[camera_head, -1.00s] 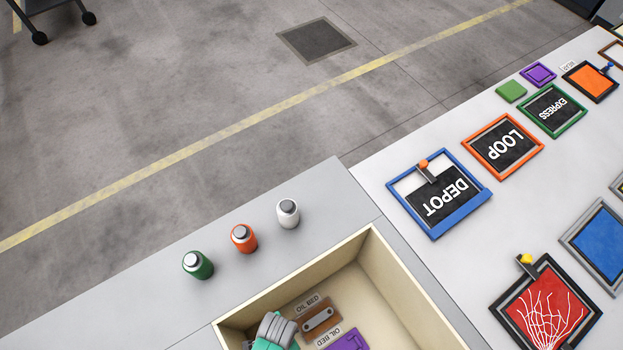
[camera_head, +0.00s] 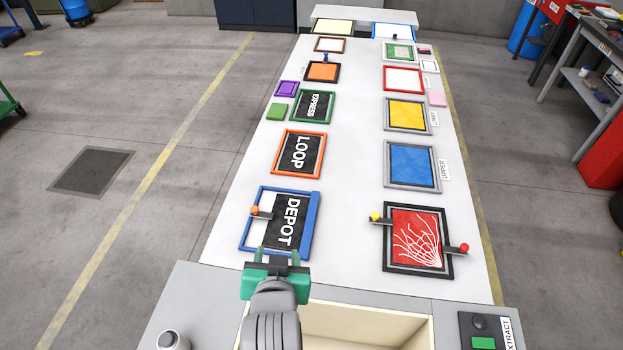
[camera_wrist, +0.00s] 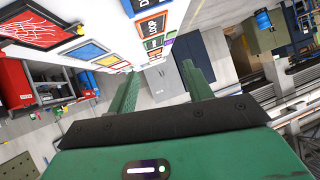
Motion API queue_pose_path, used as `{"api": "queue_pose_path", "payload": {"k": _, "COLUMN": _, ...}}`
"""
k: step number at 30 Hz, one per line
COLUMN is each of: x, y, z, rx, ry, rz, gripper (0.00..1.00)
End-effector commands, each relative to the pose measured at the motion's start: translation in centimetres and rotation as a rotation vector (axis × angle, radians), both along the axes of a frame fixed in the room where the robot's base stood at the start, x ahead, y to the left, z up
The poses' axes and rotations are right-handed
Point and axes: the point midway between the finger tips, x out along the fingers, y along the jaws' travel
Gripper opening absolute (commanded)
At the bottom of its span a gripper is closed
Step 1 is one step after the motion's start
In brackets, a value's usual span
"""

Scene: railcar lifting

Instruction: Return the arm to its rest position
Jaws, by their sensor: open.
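My gripper (camera_head: 275,257) is green with a dark band and shows at the bottom middle of the head view, in front of the DEPOT frame (camera_head: 289,222). Its fingers are apart and nothing is between them. In the wrist view my gripper (camera_wrist: 160,80) shows two green fingers spread wide, with open room beyond them. The arm behind it covers part of the cream-walled bin (camera_head: 365,325) at the table's near end.
The long white table (camera_head: 350,130) carries framed panels in two rows, including LOOP (camera_head: 299,153), EXPRESS (camera_head: 313,106) and a red panel with white lines (camera_head: 417,239). Levers with coloured knobs stand up at some frames. A button box (camera_head: 482,333) sits at the near right.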

Motion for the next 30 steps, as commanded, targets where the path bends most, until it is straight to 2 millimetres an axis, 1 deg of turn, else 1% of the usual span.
{"api": "queue_pose_path", "payload": {"k": 1, "x": 0.9, "y": -1.7, "z": 4.5, "rx": -0.013, "ry": -0.092, "rz": -0.017, "gripper": 0.51}}
{"api": "queue_pose_path", "payload": {"k": 2, "x": 1.1, "y": -2.7, "z": 7.1, "rx": -0.024, "ry": -0.145, "rz": -0.026, "gripper": 0.51}}
{"api": "queue_pose_path", "payload": {"k": 3, "x": 1.3, "y": -4.0, "z": 10.4, "rx": -0.042, "ry": -0.215, "rz": -0.039, "gripper": 0.51}}
{"api": "queue_pose_path", "payload": {"k": 5, "x": 1.0, "y": -5.9, "z": 15.1, "rx": -0.073, "ry": -0.314, "rz": -0.059, "gripper": 0.51}}
{"api": "queue_pose_path", "payload": {"k": 6, "x": 0.7, "y": -7.0, "z": 17.9, "rx": -0.094, "ry": -0.374, "rz": -0.073, "gripper": 0.51}}
{"api": "queue_pose_path", "payload": {"k": 9, "x": -0.8, "y": -9.5, "z": 23.9, "rx": -0.146, "ry": -0.503, "rz": -0.107, "gripper": 0.51}}
{"api": "queue_pose_path", "payload": {"k": 10, "x": -1.3, "y": -9.5, "z": 23.7, "rx": -0.147, "ry": -0.563, "rz": -0.109, "gripper": 0.51}}
{"api": "queue_pose_path", "payload": {"k": 11, "x": -1.9, "y": -9.3, "z": 24.1, "rx": -0.141, "ry": -0.632, "rz": -0.112, "gripper": 0.51}}
{"api": "queue_pose_path", "payload": {"k": 12, "x": -2.9, "y": -9.2, "z": 25.5, "rx": -0.136, "ry": -0.718, "rz": -0.118, "gripper": 0.51}}
{"api": "queue_pose_path", "payload": {"k": 14, "x": -4.5, "y": -9.2, "z": 27.5, "rx": -0.129, "ry": -0.835, "rz": -0.126, "gripper": 0.51}}
{"api": "queue_pose_path", "payload": {"k": 15, "x": -5.8, "y": -9.2, "z": 28.7, "rx": -0.124, "ry": -0.911, "rz": -0.132, "gripper": 0.51}}
{"api": "queue_pose_path", "payload": {"k": 17, "x": -7.7, "y": -9.1, "z": 30.2, "rx": -0.117, "ry": -1.018, "rz": -0.139, "gripper": 0.51}}
{"api": "queue_pose_path", "payload": {"k": 18, "x": -9.2, "y": -9.1, "z": 31.1, "rx": -0.112, "ry": -1.090, "rz": -0.144, "gripper": 0.51}}
{"api": "queue_pose_path", "payload": {"k": 20, "x": -11.5, "y": -9.1, "z": 32.2, "rx": -0.104, "ry": -1.194, "rz": -0.149, "gripper": 0.51}}
{"api": "queue_pose_path", "payload": {"k": 21, "x": -11.1, "y": -9.1, "z": 36.2, "rx": -0.104, "ry": -1.178, "rz": -0.149, "gripper": 0.51}}
{"api": "queue_pose_path", "payload": {"k": 26, "x": -10.9, "y": -9.0, "z": 41.1, "rx": -0.101, "ry": -1.168, "rz": -0.146, "gripper": 0.51}}
{"api": "queue_pose_path", "payload": {"k": 29, "x": -10.8, "y": -9.0, "z": 44.5, "rx": -0.099, "ry": -1.166, "rz": -0.145, "gripper": 0.51}}
{"api": "queue_pose_path", "payload": {"k": 30, "x": -10.8, "y": -9.0, "z": 46.1, "rx": -0.098, "ry": -1.165, "rz": -0.144, "gripper": 0.51}}
